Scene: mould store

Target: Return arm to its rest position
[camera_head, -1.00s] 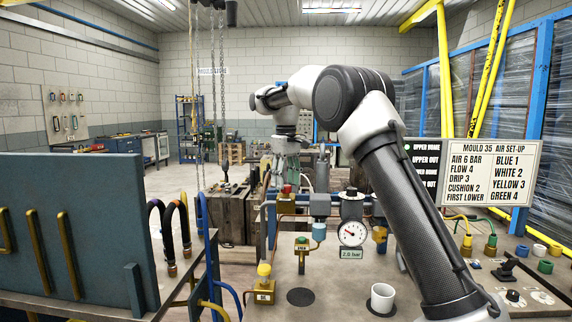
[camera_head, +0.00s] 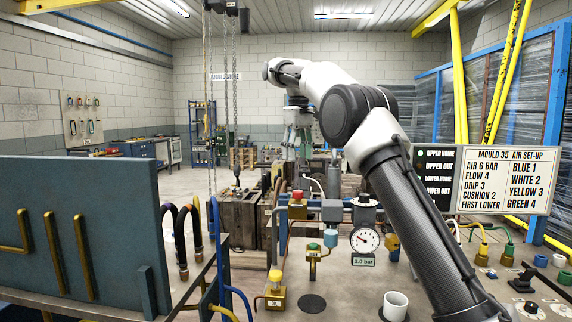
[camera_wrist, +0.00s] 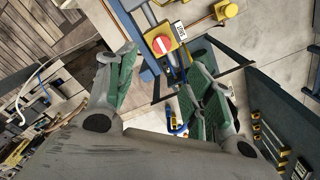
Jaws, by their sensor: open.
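My arm rises from the lower right of the head view and bends at a dark elbow, with the forearm reaching back and left. My gripper (camera_head: 297,143) hangs from its far end, pointing down, small and partly lost against the machinery behind it. In the wrist view my gripper (camera_wrist: 165,92) shows two spread fingers with green pads and nothing between them. A red knob on a yellow box (camera_wrist: 175,37) lies below and beyond the fingers.
A pressure gauge (camera_head: 365,240) and a white cup (camera_head: 395,305) stand on the bench near my arm. A sign board (camera_head: 498,180) is at right. A blue-grey panel (camera_head: 80,230) with brass bars stands at left. Hanging chains (camera_head: 226,90) are left of my gripper.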

